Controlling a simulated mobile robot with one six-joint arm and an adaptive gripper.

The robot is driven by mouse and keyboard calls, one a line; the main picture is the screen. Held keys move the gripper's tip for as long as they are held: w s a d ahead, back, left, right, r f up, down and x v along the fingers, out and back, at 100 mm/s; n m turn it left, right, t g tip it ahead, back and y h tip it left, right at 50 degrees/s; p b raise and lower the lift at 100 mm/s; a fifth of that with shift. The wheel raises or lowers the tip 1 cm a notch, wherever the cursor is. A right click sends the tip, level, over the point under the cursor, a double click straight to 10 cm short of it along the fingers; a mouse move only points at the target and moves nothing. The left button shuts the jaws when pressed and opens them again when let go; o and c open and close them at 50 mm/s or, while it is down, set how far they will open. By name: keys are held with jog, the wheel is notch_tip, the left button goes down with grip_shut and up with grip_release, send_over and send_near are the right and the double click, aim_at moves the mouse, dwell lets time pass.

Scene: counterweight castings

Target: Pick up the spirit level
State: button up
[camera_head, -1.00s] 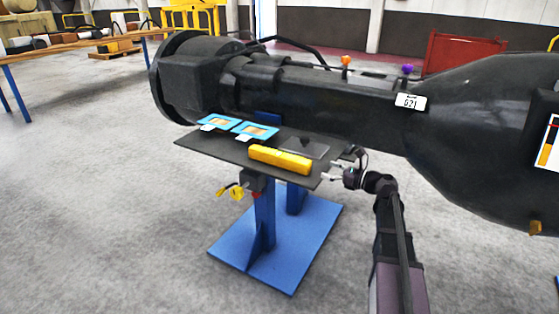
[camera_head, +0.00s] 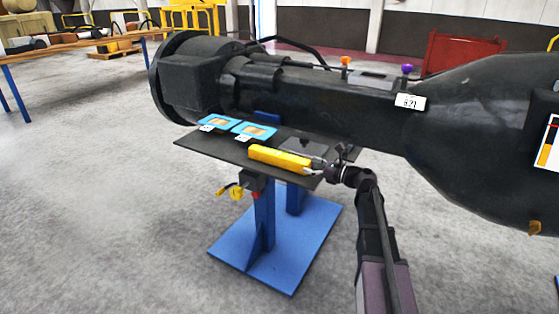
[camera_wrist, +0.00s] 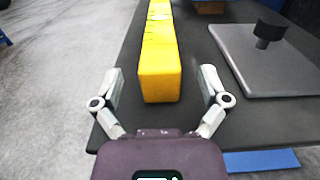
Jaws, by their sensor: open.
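The spirit level is a long yellow bar (camera_head: 279,157) lying on the dark shelf (camera_head: 212,147) under the large black casting. In the wrist view the yellow spirit level (camera_wrist: 159,66) runs away from me, its near end face towards my gripper. My gripper (camera_wrist: 161,88) is open, with one fingertip on each side of the level's near end and visible gaps on both sides. In the head view my gripper (camera_head: 322,165) is at the right end of the level. The far end of the level runs out of the top of the wrist view.
A grey plate with a black knob (camera_wrist: 265,55) lies to the right of the level. Two blue-framed cards (camera_head: 254,130) lie on the shelf's far left. The black casting (camera_head: 330,100) stands close behind and above. A blue stand (camera_head: 265,230) supports the shelf.

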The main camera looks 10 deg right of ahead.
aim_at(298, 160)
jog(key=shift+x, duration=2.45)
jog(key=shift+s+r, duration=0.1)
jog(key=shift+r, duration=0.1)
jog(key=c, duration=1.3)
